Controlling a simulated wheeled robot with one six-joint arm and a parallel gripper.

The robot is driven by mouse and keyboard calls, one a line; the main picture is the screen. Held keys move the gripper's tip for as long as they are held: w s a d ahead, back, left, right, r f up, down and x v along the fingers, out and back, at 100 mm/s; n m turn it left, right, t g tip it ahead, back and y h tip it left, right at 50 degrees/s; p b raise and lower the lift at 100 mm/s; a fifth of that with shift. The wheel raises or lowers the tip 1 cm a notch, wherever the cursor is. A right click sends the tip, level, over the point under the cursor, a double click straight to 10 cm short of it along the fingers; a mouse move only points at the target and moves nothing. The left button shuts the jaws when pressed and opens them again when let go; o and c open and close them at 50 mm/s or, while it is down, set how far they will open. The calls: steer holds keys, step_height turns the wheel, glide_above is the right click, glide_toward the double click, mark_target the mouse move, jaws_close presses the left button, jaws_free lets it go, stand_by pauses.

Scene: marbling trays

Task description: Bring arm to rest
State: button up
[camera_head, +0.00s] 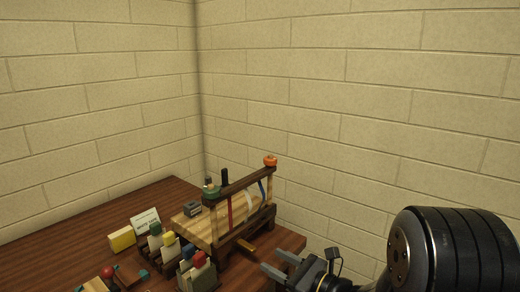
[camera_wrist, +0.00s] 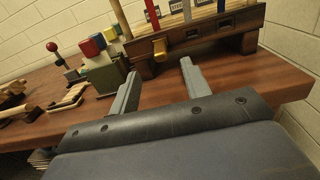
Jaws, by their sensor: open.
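My gripper (camera_head: 283,264) shows at the lower right of the head view, at the table's right front edge. In the wrist view, my gripper (camera_wrist: 160,88) has its two grey fingers spread apart with nothing between them. The fingers point toward the wooden rack (camera_wrist: 213,45), which stands beyond their tips. My black arm link fills the lower right corner of the head view.
The brown table (camera_head: 60,226) stands in a brick-walled corner. The rack (camera_head: 238,186) holds coloured strips. A red-knobbed piece (camera_wrist: 53,48) stands farther left.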

mark_target(255, 250)
steer(key=x, duration=0.9)
steer(key=shift+a+p, duration=0.15)
steer(key=shift+p, duration=0.15)
steer(key=p+v, duration=0.1)
steer(key=v, duration=0.3)
steer(key=shift+w+r, duration=0.1)
steer(key=shift+r, duration=0.05)
steer(key=shift+p, duration=0.65)
steer(key=shift+v, duration=1.45)
